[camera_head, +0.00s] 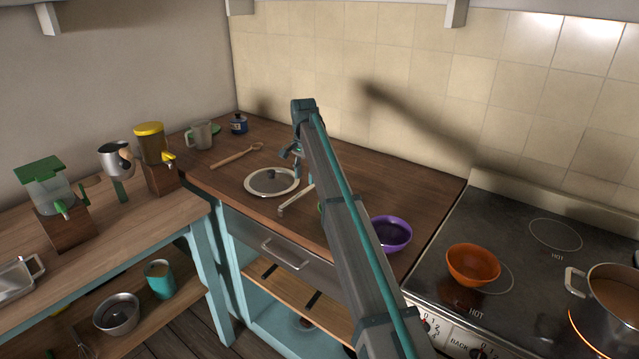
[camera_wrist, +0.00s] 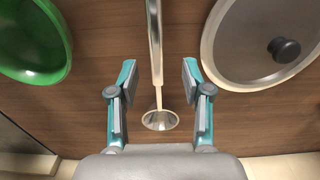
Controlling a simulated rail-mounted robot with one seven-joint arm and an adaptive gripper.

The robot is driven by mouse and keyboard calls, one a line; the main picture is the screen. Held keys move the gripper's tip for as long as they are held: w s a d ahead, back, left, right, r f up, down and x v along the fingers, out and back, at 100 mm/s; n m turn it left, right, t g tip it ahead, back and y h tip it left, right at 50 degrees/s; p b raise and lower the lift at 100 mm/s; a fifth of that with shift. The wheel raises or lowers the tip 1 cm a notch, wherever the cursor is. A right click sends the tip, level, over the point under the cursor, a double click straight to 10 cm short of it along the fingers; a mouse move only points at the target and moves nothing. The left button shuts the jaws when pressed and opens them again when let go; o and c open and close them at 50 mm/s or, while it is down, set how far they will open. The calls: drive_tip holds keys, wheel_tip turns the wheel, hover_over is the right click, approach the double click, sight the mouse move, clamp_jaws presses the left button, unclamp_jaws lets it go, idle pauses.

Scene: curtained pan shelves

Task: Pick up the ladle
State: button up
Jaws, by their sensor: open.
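The ladle is a slim metal one lying on the wooden counter (camera_head: 345,170). In the wrist view its handle (camera_wrist: 155,40) runs down from the top edge between my fingers to a small shiny bowl (camera_wrist: 160,121). In the head view a pale metal length of the ladle (camera_head: 296,199) shows right of the lid, partly hidden by my arm. My gripper (camera_wrist: 158,82) is open and empty, with one finger on each side of the ladle's handle. In the head view my gripper (camera_head: 292,152) hangs over the counter. I cannot tell its exact height above the ladle.
A wooden spoon (camera_head: 237,155), purple bowl (camera_head: 391,233) and stove with an orange bowl (camera_head: 473,265) are nearby.

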sight(307, 189)
drive_tip(key=shift+s+d+f+p, duration=0.15)
drive_tip(key=shift+f+p, duration=0.35)
drive_tip(key=shift+f, duration=1.15)
drive_tip(key=shift+w+d+f+p, duration=0.1)
drive_tip(key=shift+f+p, duration=0.4)
drive_tip(key=shift+f, duration=1.1)
clamp_jaws()
drive_tip(key=shift+r, duration=0.1)
